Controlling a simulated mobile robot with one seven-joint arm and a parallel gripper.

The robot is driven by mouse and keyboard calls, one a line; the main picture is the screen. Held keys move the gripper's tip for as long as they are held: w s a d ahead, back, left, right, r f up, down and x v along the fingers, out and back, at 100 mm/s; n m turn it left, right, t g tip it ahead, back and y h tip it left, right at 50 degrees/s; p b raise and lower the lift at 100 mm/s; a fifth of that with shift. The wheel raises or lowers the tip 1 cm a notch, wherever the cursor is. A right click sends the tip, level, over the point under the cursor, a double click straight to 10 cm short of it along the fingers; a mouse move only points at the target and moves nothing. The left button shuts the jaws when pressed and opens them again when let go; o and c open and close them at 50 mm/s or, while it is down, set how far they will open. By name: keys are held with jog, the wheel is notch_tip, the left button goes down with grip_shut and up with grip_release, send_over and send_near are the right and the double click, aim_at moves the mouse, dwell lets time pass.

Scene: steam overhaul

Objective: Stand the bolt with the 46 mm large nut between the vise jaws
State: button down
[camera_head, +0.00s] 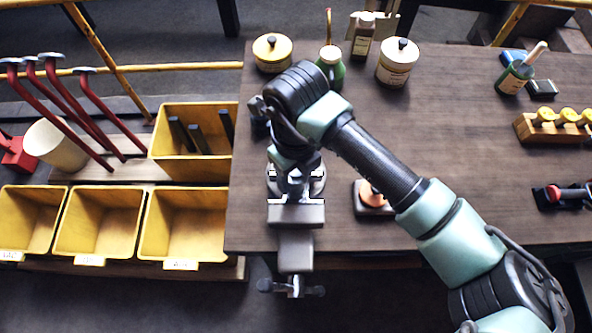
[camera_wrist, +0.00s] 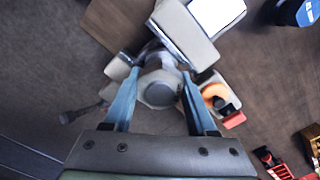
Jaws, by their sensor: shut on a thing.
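The vise (camera_head: 296,214) stands at the front left of the bench, with its screw and handle over the front edge. In the wrist view its grey jaw block (camera_wrist: 187,34) lies just beyond the fingertips. My gripper (camera_head: 292,180) points down over the vise. In the wrist view my gripper (camera_wrist: 160,80) has its two blue fingers on either side of a grey hexagonal nut (camera_wrist: 158,94), shut on the bolt with this nut. The bolt's shank is hidden below the nut. I cannot tell whether the bolt is between the jaws or above them.
A small block with an orange part (camera_head: 371,193) stands right of the vise; the orange piece (camera_wrist: 214,94) is close to my right finger in the wrist view. Yellow bins (camera_head: 98,221) stand left.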

jog(key=shift+f+b, duration=1.25)
jog(key=shift+f, duration=0.1)
jog(key=shift+c, duration=0.7)
grip_release()
jog(key=shift+f, duration=0.1)
jog(key=shift+r+p, duration=2.4)
jog(key=shift+r, duration=1.7)
